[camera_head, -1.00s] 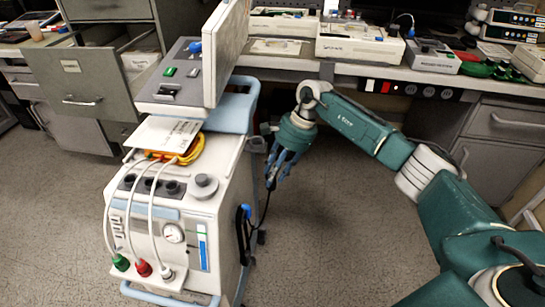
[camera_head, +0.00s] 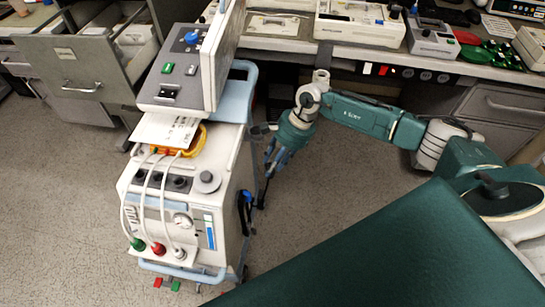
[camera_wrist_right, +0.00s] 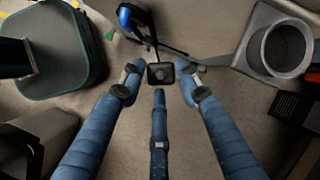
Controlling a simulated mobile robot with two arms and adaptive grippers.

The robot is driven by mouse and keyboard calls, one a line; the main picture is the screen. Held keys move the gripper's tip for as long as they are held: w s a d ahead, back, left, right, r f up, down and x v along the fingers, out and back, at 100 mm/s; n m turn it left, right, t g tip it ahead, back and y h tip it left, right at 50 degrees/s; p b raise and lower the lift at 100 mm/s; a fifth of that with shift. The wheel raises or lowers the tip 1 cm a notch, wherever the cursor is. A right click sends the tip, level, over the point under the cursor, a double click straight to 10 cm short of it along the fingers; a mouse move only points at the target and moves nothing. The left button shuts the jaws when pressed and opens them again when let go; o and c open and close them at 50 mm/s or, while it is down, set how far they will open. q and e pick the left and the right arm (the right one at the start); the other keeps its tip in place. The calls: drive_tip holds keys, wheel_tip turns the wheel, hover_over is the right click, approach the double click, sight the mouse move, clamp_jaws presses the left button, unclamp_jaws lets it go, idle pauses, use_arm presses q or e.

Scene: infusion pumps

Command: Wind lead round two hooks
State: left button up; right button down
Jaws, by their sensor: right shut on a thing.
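My right gripper (camera_head: 271,170) is beside the right side of the white pump cart (camera_head: 190,225). Its blue fingers are shut on the black end of the lead (camera_wrist_right: 160,74), a squarish block between the fingertips in the right wrist view. A blue hook (camera_head: 247,197) sits on the cart's side, left of and below the fingertips, with black lead hanging at it. The blue hook also shows in the right wrist view (camera_wrist_right: 131,17), with black lead passing close by. I cannot make out a second hook clearly. My left gripper is not in view.
The cart carries a monitor (camera_head: 222,55), a white sheet (camera_head: 166,131) and white hoses with green and red ends. A workbench (camera_head: 290,44) with devices stands behind. An open filing drawer (camera_head: 87,72) is at the left. In the wrist view a grey cylinder (camera_wrist_right: 283,49) is at the right.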

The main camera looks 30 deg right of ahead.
wheel_tip(320, 180, up, 18)
drive_tip(key=w+d+p, duration=0.1)
drive_tip(key=w+p, duration=0.1)
drive_tip(key=p, duration=1.5)
drive_tip(key=w+b, duration=0.8)
drive_tip(key=b, duration=0.2)
drive_tip(key=shift+a, duration=0.3)
